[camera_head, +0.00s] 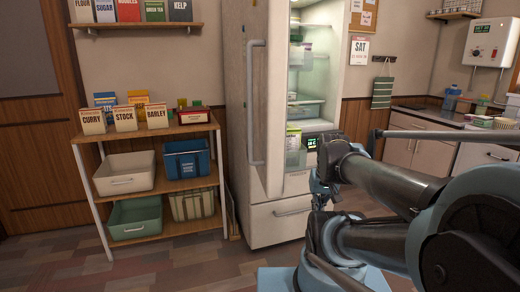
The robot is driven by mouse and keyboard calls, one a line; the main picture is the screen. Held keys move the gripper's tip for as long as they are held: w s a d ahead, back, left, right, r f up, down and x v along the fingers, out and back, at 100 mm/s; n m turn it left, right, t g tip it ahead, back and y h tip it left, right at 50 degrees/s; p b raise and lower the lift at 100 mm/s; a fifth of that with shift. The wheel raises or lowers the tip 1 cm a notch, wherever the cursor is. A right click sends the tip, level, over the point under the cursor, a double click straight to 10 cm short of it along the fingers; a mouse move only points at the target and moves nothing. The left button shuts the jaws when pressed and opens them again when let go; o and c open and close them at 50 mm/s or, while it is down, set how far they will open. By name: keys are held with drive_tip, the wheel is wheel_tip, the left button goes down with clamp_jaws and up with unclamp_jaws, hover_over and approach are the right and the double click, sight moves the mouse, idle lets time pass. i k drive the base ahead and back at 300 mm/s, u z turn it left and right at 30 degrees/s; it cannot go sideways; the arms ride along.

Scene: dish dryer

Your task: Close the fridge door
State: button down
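The fridge door (273,110) is a tall white panel with a long vertical handle (249,105), left of the picture's middle. The lit fridge interior (310,75) shows to the right of the door, so the door stands open. How wide it stands is hard to judge from this angle. Shelves and packages show inside, and a green-white box (293,140) is near the door's edge. A closed drawer (280,216) is below. My folded arm fills the lower right, in front of the fridge's lower right side.
A shelf rack (175,192) with boxes and bins stands left of the fridge, with a narrow gap between. A wall shelf (133,25) hangs above it. A counter (430,113) with cabinets is at the right. The floor (190,262) before the rack is clear.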

sight(265, 24)
drive_tip(key=u, duration=0.05)
drive_tip(key=k, duration=0.5)
drive_tip(key=u, duration=0.95)
drive_tip(key=i, duration=0.15)
drive_tip(key=u, duration=0.65)
